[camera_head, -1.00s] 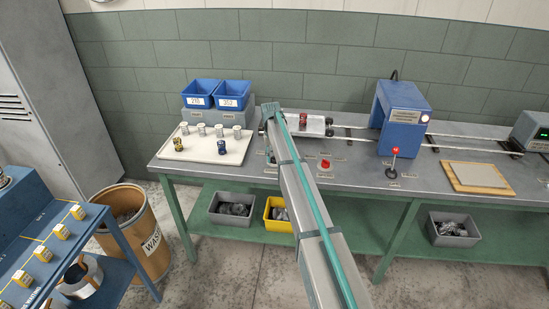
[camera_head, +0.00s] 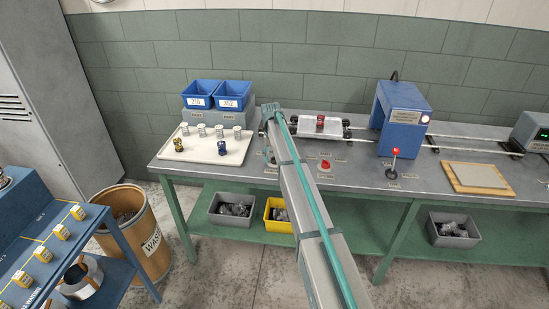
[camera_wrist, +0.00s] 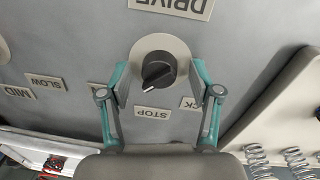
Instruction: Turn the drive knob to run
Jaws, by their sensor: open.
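The drive knob (camera_wrist: 158,72) is black on a pale round disc in the wrist view, under an upside-down DRIVE label (camera_wrist: 172,5). Its white mark points down and slightly left, towards the STOP label (camera_wrist: 152,112). My gripper (camera_wrist: 157,78) is open, with one teal finger on each side of the disc. I cannot tell whether the fingers touch it. The right finger partly covers a label ending in CK (camera_wrist: 188,103); the left finger partly covers another label.
A carriage (camera_head: 308,130) with a red spring (camera_head: 320,121) sits on rails left of a blue machine (camera_head: 402,118). A red control (camera_head: 325,164) and a red-topped lever (camera_head: 393,160) stand nearby. A tray (camera_head: 195,152) holds several springs at left.

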